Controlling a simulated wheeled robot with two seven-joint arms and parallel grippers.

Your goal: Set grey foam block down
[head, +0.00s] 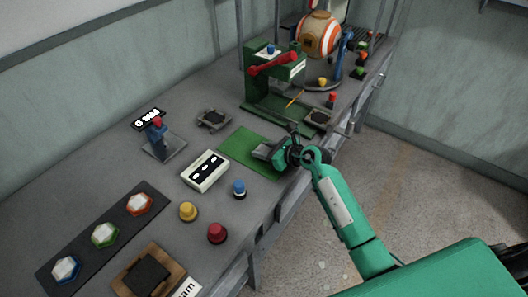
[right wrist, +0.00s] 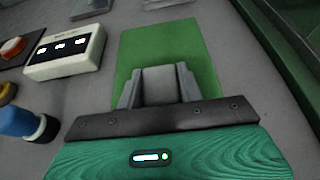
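My right gripper (head: 266,150) is over the green mat (head: 237,148) near the table's front edge. In the right wrist view, its two grey fingers (right wrist: 160,88) are closed on the sides of the grey foam block (right wrist: 165,80). The block is over the near part of the green mat, which also shows in the right wrist view (right wrist: 160,40). I cannot tell whether the block touches the mat. My left gripper is not in view.
A white three-display box (head: 205,171) and a blue-topped knob (head: 239,188) stand left of the mat. A green press with a red handle (head: 272,65) stands behind. A wooden tray with a dark pad (head: 120,283) is at the front left. Dark square holders (head: 213,119) lie nearby.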

